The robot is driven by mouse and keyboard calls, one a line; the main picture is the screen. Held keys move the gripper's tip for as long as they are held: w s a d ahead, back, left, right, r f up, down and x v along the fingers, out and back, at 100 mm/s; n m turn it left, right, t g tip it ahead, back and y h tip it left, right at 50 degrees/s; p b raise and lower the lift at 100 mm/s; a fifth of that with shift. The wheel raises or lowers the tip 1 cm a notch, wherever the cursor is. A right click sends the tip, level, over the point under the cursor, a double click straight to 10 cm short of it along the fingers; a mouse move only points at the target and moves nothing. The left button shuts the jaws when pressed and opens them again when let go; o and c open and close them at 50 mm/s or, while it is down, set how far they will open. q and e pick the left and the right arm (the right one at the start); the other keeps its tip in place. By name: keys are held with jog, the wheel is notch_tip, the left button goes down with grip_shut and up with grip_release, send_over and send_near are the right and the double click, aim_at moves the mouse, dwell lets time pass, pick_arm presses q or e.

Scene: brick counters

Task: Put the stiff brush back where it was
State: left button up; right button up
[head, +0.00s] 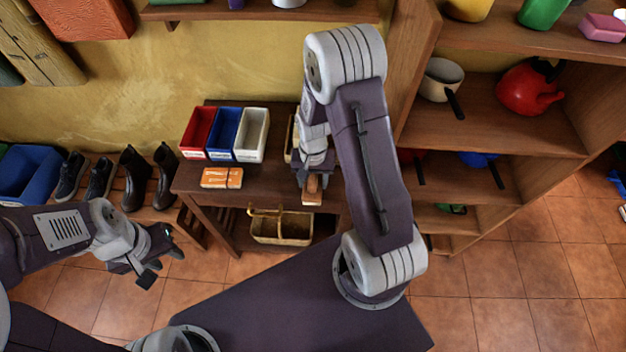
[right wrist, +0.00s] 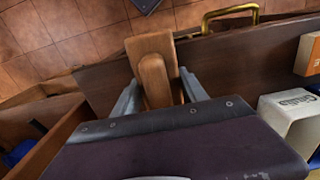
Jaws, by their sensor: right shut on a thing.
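The stiff brush shows as a brown wooden block in the head view (head: 312,187), and it also shows in the right wrist view (right wrist: 153,72). My right gripper (head: 313,180) is shut on it, with one finger on each side in the right wrist view (right wrist: 158,95). The brush is over the front edge of the dark wooden table (head: 265,185); I cannot tell its height above it. Its bristles are hidden. My left gripper (head: 164,265) is open and empty, left of and in front of the table.
Red (head: 198,130), blue (head: 223,132) and white (head: 251,134) bins stand at the table's back left. An orange box (head: 221,177) lies before them. A basket (head: 282,228) sits below. A light wooden item (head: 289,138) is partly hidden behind my right arm. Shelves (head: 490,110) stand right.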

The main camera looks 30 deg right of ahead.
jog(key=o, duration=1.4)
jog(key=shift+w+f, duration=0.1)
notch_tip(320, 180, up, 12)
jog(key=shift+r+p, duration=0.25)
jog(key=shift+p, duration=0.6)
jog(key=s+a+n, duration=0.1)
jog(key=s+n, duration=0.1)
jog(key=s+a+n, duration=0.2)
jog(key=s, duration=0.1)
jog(key=s+a+n+t, duration=0.1)
jog(key=s+n, duration=0.1)
jog(key=s, duration=0.1)
jog(key=shift+s+a+r, duration=0.15)
jog(key=shift+s+a, duration=0.05)
jog(key=shift+a, duration=0.2)
